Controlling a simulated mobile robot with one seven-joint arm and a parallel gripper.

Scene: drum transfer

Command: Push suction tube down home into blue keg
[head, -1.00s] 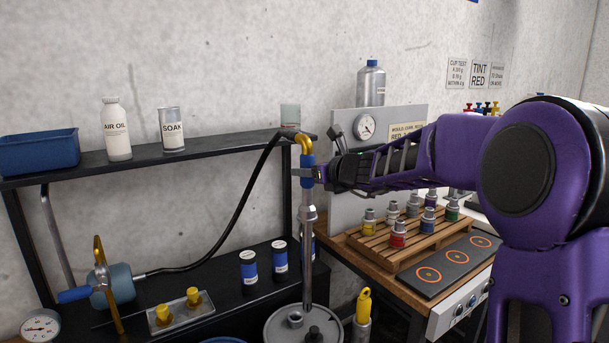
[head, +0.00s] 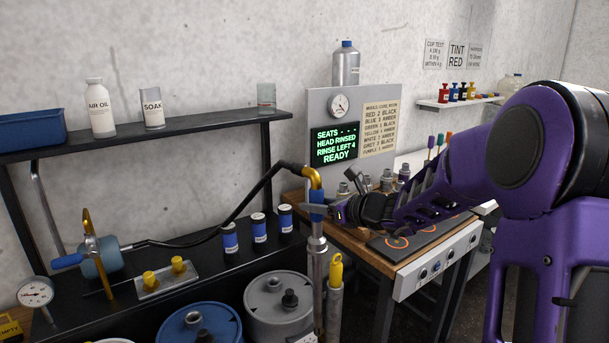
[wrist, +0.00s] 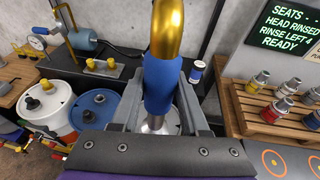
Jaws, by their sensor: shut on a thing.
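The suction tube (head: 317,250) has a gold elbow on top, a blue sleeve and a long silver pipe. My gripper (head: 318,211) is shut on the blue sleeve and holds the tube about upright. In the wrist view the sleeve (wrist: 159,85) sits between the fingers. A black hose (head: 235,210) runs from the elbow to the left. The blue keg (head: 180,335) stands at the bottom, left of the tube, with a fitting on its lid; it also shows in the wrist view (wrist: 90,123). The tube's lower end is out of frame below.
A grey keg (head: 262,318) stands between the blue keg and the tube. A yellow-handled tool (head: 335,272) is close right of the tube. A white drum (wrist: 50,122) is beside the blue keg. Blue-labelled cans (head: 259,228) and a pump (head: 103,258) stand on the bench behind.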

